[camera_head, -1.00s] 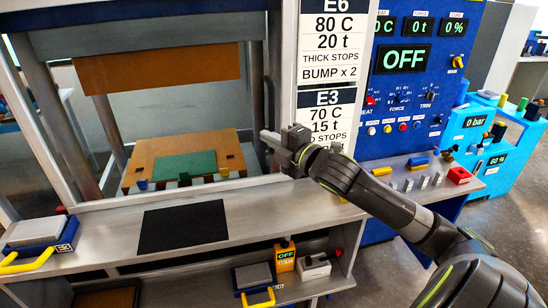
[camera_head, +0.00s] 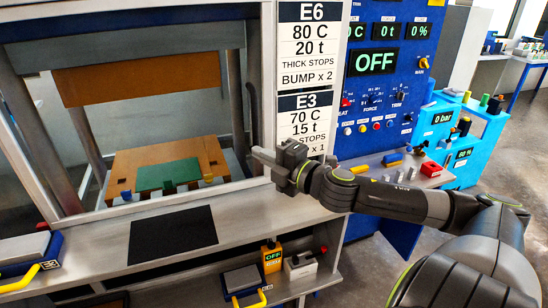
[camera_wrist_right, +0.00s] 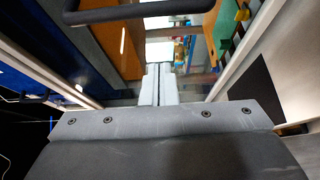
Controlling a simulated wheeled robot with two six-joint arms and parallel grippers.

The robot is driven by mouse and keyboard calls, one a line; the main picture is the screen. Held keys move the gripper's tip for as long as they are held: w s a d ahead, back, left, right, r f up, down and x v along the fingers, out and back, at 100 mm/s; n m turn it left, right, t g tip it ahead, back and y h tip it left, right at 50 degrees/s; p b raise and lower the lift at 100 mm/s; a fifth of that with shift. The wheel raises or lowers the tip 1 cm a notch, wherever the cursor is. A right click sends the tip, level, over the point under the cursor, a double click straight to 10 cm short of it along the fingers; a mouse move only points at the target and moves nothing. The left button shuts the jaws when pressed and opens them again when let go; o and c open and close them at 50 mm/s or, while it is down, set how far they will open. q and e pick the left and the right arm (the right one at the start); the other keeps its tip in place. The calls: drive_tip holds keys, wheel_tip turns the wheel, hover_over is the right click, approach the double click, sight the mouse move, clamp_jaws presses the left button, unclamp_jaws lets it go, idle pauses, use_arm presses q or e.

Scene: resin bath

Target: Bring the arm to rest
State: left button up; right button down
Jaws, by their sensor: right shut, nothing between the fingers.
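My right arm (camera_head: 395,200) comes in from the lower right of the head view. My right gripper (camera_head: 262,155) points left, in front of the press frame by the recipe sheets. Its fingers are together and hold nothing. In the right wrist view the closed fingers (camera_wrist_right: 158,84) show in the middle, with a dark handle bar (camera_wrist_right: 140,12) above them. I cannot tell from these views whether the gripper touches the frame. My left gripper is not in view.
The press opening holds a brown platen (camera_head: 120,172) with a green sheet (camera_head: 168,173). A black mat (camera_head: 172,234) lies on the grey bench. The blue control panel (camera_head: 400,30) stands behind my right arm. A yellow-handled blue mould (camera_head: 30,252) is at the left.

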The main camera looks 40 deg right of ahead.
drive_tip(key=s, duration=0.1)
drive_tip(key=s+p, duration=0.2)
drive_tip(key=shift+s+d, duration=0.2)
drive_tip(key=shift+d, duration=0.05)
